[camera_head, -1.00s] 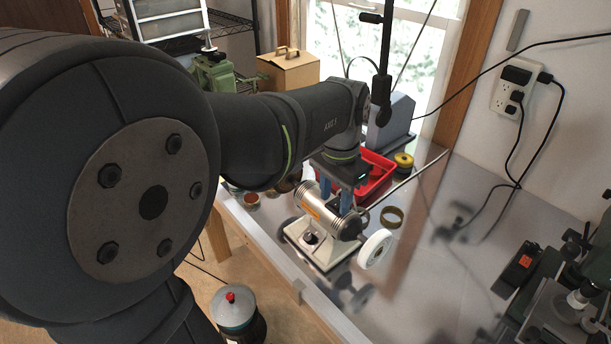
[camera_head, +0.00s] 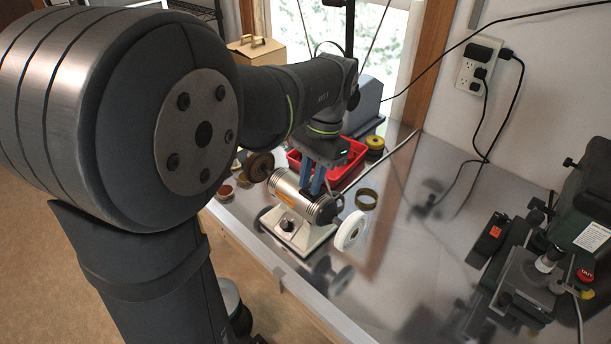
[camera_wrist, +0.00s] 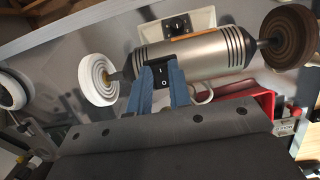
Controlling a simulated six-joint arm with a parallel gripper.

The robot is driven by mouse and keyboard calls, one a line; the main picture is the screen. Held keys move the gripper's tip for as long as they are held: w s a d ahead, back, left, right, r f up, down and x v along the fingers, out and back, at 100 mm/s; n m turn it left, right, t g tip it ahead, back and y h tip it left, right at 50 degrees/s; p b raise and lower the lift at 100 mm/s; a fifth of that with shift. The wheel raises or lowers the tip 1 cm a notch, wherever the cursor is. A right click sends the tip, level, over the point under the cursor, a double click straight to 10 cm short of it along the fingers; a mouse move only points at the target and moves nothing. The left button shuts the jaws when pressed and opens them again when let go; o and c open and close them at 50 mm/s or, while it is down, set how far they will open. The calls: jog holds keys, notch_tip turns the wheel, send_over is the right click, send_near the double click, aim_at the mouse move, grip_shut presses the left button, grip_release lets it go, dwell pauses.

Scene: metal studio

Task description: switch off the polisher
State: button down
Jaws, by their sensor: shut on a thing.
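The polisher (camera_head: 291,190) has a silver ribbed barrel on a pale base and stands on the bench. A white wheel (camera_head: 350,231) is on its right end and a brown wheel (camera_head: 259,167) on its left; the wrist view shows them swapped. A black rocker switch (camera_wrist: 162,76), marked I and O, is on the barrel's far side from the head camera. My gripper (camera_head: 312,188), with blue fingers, comes down behind the barrel. In the wrist view its fingertips (camera_wrist: 161,70) flank the switch, shut on it. The fingers hide the switch's sides; its on or off position is unclear.
Dark machinery (camera_head: 545,265) fills the right. The bench between is mostly clear. A wall outlet (camera_head: 478,64) has cords plugged in.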

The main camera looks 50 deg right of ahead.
jog(key=c, duration=1.3)
grip_release()
jog(key=v, duration=1.7)
jog(key=shift+r, duration=0.2)
jog(key=x, duration=1.7)
jog(key=shift+f, duration=0.2)
